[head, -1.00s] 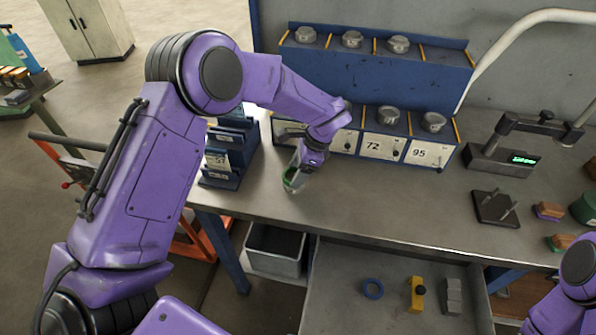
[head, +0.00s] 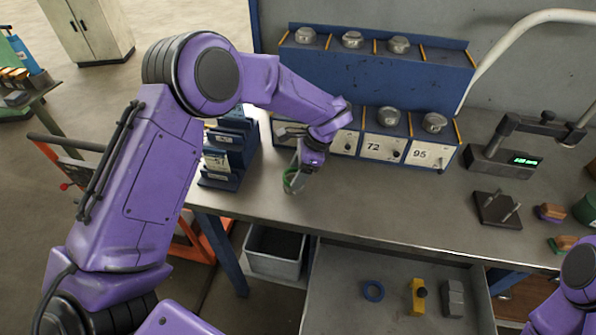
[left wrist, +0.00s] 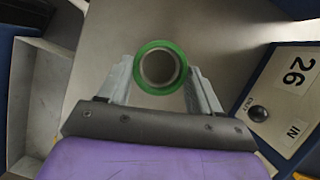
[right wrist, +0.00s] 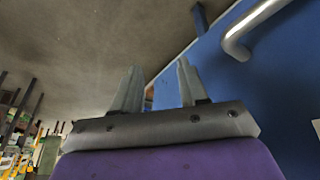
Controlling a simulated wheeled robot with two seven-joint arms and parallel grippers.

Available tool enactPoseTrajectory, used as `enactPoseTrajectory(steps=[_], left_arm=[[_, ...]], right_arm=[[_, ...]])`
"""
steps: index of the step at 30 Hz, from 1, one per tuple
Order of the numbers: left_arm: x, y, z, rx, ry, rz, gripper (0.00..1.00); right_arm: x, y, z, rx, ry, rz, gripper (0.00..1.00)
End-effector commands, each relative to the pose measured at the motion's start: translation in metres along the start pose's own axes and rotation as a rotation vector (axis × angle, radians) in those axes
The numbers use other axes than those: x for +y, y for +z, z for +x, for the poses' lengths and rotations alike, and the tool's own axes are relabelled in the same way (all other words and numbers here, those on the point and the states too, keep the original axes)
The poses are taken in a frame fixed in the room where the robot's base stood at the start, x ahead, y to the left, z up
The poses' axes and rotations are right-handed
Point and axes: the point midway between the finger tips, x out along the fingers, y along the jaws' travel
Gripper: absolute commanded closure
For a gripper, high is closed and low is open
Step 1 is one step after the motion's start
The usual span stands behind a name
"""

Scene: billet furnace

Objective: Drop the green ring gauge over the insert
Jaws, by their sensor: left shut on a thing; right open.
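The green ring gauge (left wrist: 160,44) is held between the fingers of my left gripper (left wrist: 159,68). In the head view, the ring (head: 290,181) is at the left front part of the bench top, just above or at its surface. A grey round piece (left wrist: 160,68), which looks like the insert, shows inside the ring in the left wrist view. I cannot tell whether the ring is around it or only above it. In the head view the fingers hide much of that spot. My right gripper (right wrist: 157,80) is open and empty, off the bench.
A blue rack (head: 375,70) with numbered drawers stands behind, and blue trays (head: 225,150) stand left of the gripper. A gauge stand (head: 505,150) and a dark pegged block (head: 497,208) are to the right. An open drawer (head: 345,310) holds a blue ring (head: 373,290). The middle bench is clear.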

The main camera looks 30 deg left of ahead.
Motion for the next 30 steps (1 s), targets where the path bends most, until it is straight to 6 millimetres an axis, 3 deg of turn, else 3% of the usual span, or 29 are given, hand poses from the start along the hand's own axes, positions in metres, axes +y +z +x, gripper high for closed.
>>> enactPoseTrajectory(steps=[23,24,30], left_arm=[[0.0,-0.005,0.013,0.0,-0.001,0.0,0.76],[0.0,-0.004,0.011,0.0,-0.001,0.0,0.25],[0.0,-0.004,0.011,0.0,0.0,0.0,0.25]], right_arm=[[-0.001,0.005,0.013,0.0,0.0,0.0,0.57],[-0.001,0.005,0.012,0.0,0.0,0.0,0.57],[-0.001,0.005,0.011,0.0,0.0,0.0,0.57]])
